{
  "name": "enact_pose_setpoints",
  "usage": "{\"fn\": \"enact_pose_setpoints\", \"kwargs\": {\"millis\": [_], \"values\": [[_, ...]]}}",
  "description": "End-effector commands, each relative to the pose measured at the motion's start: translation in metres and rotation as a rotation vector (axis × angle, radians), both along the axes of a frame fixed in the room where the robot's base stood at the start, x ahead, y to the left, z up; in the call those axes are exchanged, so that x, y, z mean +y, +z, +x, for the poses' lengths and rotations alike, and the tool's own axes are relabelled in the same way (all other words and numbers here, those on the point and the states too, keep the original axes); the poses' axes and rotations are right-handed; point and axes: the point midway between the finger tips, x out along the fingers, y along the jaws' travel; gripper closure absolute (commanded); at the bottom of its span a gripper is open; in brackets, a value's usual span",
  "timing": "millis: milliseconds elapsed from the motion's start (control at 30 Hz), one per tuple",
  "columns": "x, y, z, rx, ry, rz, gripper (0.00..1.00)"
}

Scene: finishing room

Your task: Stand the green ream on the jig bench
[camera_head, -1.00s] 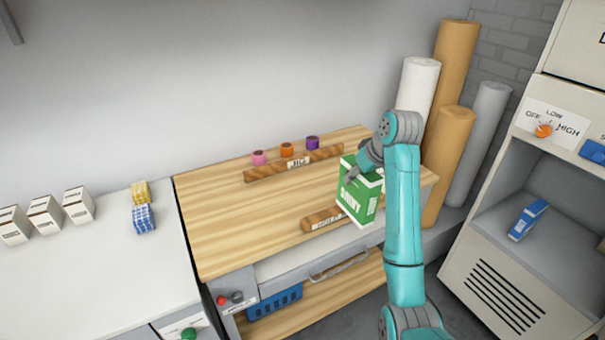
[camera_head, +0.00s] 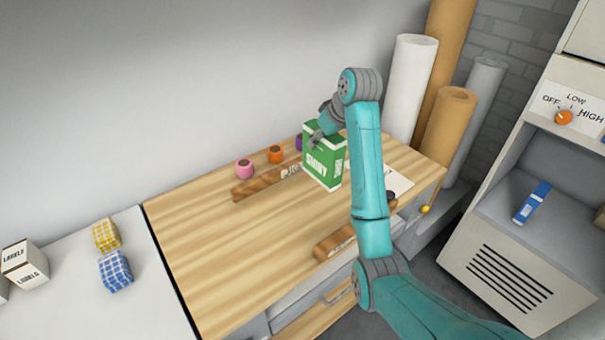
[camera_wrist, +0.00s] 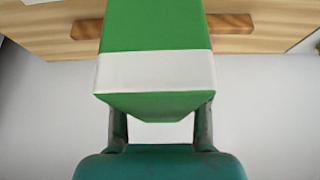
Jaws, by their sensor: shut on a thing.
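The green ream (camera_head: 324,160), marked SHINY, is held by my gripper (camera_head: 326,126) over the jig bench (camera_head: 215,235). In the head view it looks roughly upright, in front of the far wooden rail's right end. In the wrist view the ream (camera_wrist: 155,30), green with a white band, sits between both fingers. I cannot tell whether its bottom touches the bench top. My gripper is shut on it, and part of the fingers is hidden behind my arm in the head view.
The far wooden rail (camera_head: 255,185) has pink (camera_head: 244,168) and orange (camera_head: 276,154) rolls behind it; a purple one is mostly hidden. A near rail (camera_head: 335,242) lies at the front edge. Tall rolls (camera_head: 411,90) stand right. The bench's left part is clear.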

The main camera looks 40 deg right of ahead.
Motion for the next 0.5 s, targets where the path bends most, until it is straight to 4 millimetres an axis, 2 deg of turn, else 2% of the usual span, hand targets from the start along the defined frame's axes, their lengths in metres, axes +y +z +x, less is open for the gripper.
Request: {"fn": "enact_pose_setpoints", "kwargs": {"millis": [300,500], "values": [[0.0,-0.047,-0.001,0.001,0.0,0.0,1.0],[0.0,-0.058,0.0,0.0,0.0,0.0,1.0]]}}
